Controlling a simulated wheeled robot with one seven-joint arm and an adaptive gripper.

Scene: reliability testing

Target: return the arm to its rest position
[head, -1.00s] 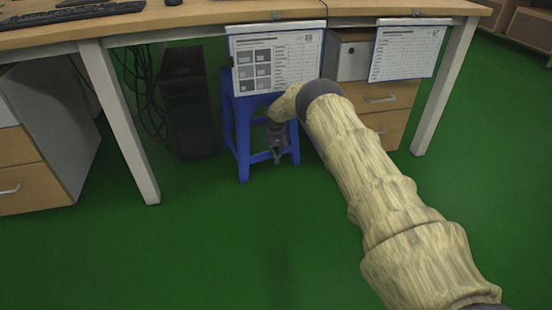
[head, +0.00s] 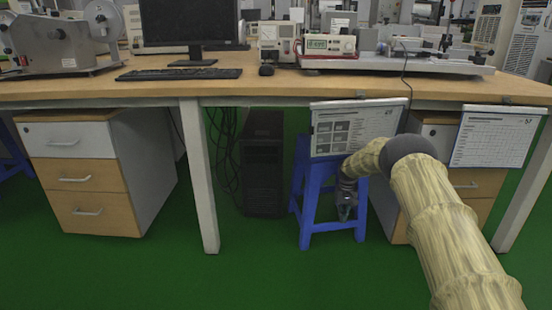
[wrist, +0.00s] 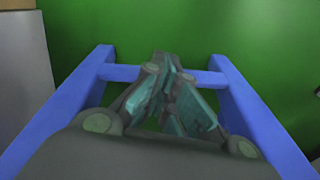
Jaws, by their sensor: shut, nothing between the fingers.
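My gripper (head: 345,208) hangs low at the end of my arm, fingers pointing down, in front of the blue stool (head: 304,205) under the table. My arm (head: 432,215) reaches in from the lower right of the head view, bent down at the far end. In the wrist view the fingers of my gripper (wrist: 172,95) are together with nothing between them. The stool's blue legs and crossbar (wrist: 122,73) show around and beyond them. I cannot tell whether the gripper touches the stool.
The wooden table (head: 250,88) carries a monitor (head: 188,20), a keyboard (head: 180,74) and lab instruments (head: 328,45). Below it are a black computer tower (head: 262,165), drawer units (head: 98,170) and hanging sheets (head: 355,125). Green floor (head: 260,270) is clear in front.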

